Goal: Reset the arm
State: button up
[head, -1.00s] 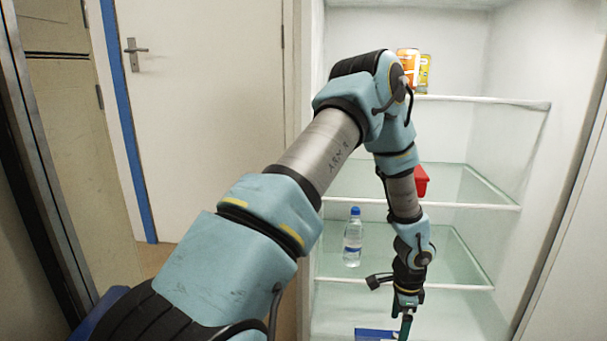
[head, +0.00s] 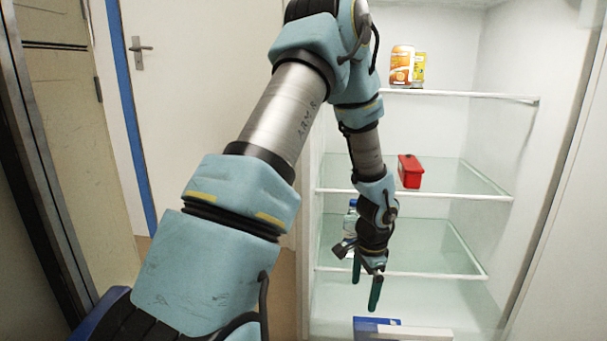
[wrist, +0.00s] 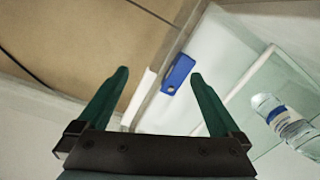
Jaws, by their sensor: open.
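My arm reaches across the head view toward an open shelved cabinet. My gripper (head: 366,284) hangs at its end, fingers pointing down, in front of the lower shelves. In the wrist view my gripper (wrist: 160,85) shows two green fingers spread wide with nothing between them. Beyond the fingertips lies a blue box (wrist: 178,75), apart from them. In the head view the blue box (head: 372,326) lies at the cabinet bottom, below the gripper.
A water bottle (wrist: 288,122) stands right of the gripper in the wrist view; my arm partly hides it in the head view. A red container (head: 410,172) sits on a middle glass shelf. Cans (head: 402,66) stand higher. A white door (head: 205,100) is at left.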

jog(key=s+a+r+n+t+b, duration=0.1)
jog(key=s+a+r+n, duration=0.3)
jog(key=a+r+n, duration=0.5)
jog(key=s+a+r+n+b, duration=0.1)
jog(key=s+a+r+n, duration=0.4)
jog(key=a, duration=0.8)
notch_tip(320, 180, up, 38)
jog(key=w+p, duration=0.1)
jog(key=p, duration=3.6)
jog(key=shift+w+d+h+p, duration=0.25)
jog(key=shift+d+h+p, duration=0.05)
